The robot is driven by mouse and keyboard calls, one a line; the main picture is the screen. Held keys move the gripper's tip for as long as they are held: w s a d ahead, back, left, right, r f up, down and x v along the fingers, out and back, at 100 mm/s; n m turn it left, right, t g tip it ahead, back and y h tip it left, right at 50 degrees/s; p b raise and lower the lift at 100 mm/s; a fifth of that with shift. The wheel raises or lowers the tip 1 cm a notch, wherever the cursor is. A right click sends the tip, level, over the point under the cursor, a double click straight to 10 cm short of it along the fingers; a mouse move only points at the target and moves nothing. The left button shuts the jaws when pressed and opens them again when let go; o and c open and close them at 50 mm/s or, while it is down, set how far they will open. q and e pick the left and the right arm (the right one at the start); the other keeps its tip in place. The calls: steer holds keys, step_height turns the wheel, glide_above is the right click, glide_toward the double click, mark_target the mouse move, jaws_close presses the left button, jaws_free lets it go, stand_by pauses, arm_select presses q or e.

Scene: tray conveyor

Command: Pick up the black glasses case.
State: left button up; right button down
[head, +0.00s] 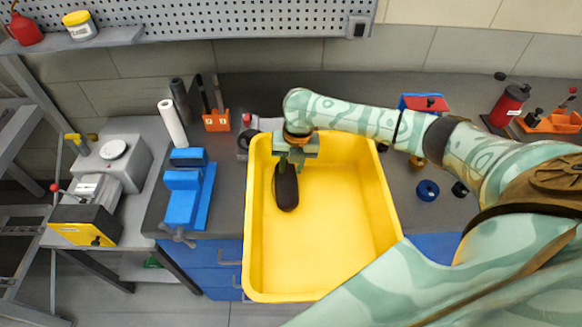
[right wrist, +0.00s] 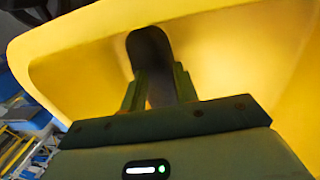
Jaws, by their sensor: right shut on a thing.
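The black glasses case (head: 287,190) is a dark, elongated, rounded shape over the left part of the yellow tray (head: 325,285). My right gripper (head: 289,168) is above its far end and shut on it. In the right wrist view the dark case (right wrist: 150,48) sits between the two fingers of my right gripper (right wrist: 158,88), with the yellow tray (right wrist: 75,75) around it. I cannot tell whether the case touches the tray floor. My left gripper is not in view.
A blue vise (head: 184,190) stands on the bench left of the tray. Orange tool holders (head: 215,121), a blue ring (head: 427,190) and a red can (head: 508,105) stand around the tray. The rest of the tray floor is clear.

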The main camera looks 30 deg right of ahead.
mark_target(289, 172)
step_height(289, 172, up, 3)
steer(key=shift+s+r+p, duration=0.1)
steer(key=shift+s+p, duration=0.05)
steer(key=shift+p, duration=0.35)
steer(key=s+a+r+p, duration=0.4)
steer(key=s+a+r, duration=0.2)
steer(key=s+r, duration=0.3)
steer(key=s, duration=0.3)
steer(key=shift+s+p, duration=0.25)
steer(key=shift+p, duration=0.05)
steer(key=shift+r, duration=0.1)
steer(key=shift+c, duration=2.2)
jaws_free()
